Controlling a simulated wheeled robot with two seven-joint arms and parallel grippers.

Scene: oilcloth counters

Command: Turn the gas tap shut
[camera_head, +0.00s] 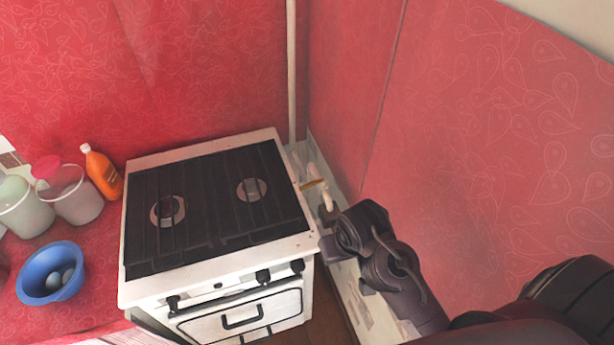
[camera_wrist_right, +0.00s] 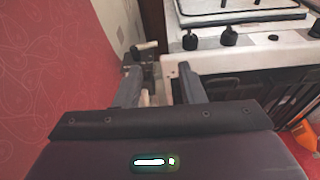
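The fitting lies ahead and slightly left of the gap, apparently apart from the fingers. In the head view my right arm reaches in from the lower right, and its wrist hides the fingers. My left gripper is not in view.
The white stove (camera_head: 290,247) with a black top stands left of the tap. The red patterned wall (camera_head: 480,150) is close on the right. A blue bowl (camera_head: 35,293), pale buckets (camera_head: 78,203) and an orange bottle (camera_head: 103,175) stand on the left counter.

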